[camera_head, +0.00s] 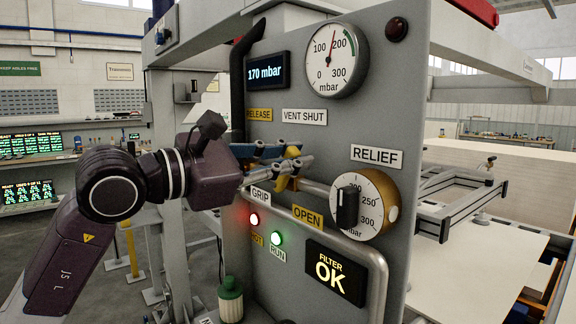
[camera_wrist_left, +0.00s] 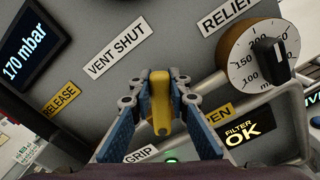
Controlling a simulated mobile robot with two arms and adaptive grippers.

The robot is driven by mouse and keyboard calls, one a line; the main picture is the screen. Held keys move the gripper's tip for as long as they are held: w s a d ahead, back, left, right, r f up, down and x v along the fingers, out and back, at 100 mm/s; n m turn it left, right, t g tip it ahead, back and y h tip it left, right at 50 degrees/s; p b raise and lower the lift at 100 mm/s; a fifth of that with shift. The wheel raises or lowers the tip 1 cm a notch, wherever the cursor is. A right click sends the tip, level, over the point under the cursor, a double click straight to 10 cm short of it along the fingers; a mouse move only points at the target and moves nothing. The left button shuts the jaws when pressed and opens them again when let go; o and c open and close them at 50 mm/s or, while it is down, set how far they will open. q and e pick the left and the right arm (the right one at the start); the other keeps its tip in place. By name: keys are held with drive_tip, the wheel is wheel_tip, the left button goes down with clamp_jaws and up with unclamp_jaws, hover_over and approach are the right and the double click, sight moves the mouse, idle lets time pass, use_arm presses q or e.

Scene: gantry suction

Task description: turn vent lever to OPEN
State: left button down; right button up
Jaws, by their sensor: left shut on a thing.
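The vent lever's yellow handle (camera_head: 285,183) is on the grey panel, between the VENT SHUT label (camera_head: 304,116) above and the OPEN label (camera_head: 307,216) below. My left gripper (camera_head: 284,160) comes in from the left at the panel, with its blue fingers around the handle. In the left wrist view, the yellow handle (camera_wrist_left: 160,104) lies between the fingertips of the left gripper (camera_wrist_left: 158,88), which is shut on it. The fingers and wrist hide part of the lever and its pivot. I cannot tell its exact angle. My right gripper is out of view.
The RELIEF knob (camera_head: 347,208) is to the right of the lever. A pipe rail (camera_head: 350,248) bends across the panel below. The pressure display (camera_head: 266,71) reads 170 mbar, beside a round gauge (camera_head: 333,60). A green-capped bottle (camera_head: 230,300) stands low at the panel's left.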

use_arm(q)
drive_tip(key=shift+s+m, duration=0.1)
drive_tip(key=shift+m, duration=0.2)
drive_tip(key=c, duration=1.8)
unclamp_jaws()
drive_tip(key=v, duration=1.2)
drive_tip(key=shift+f, duration=0.1)
drive_tip(key=shift+c, duration=0.7)
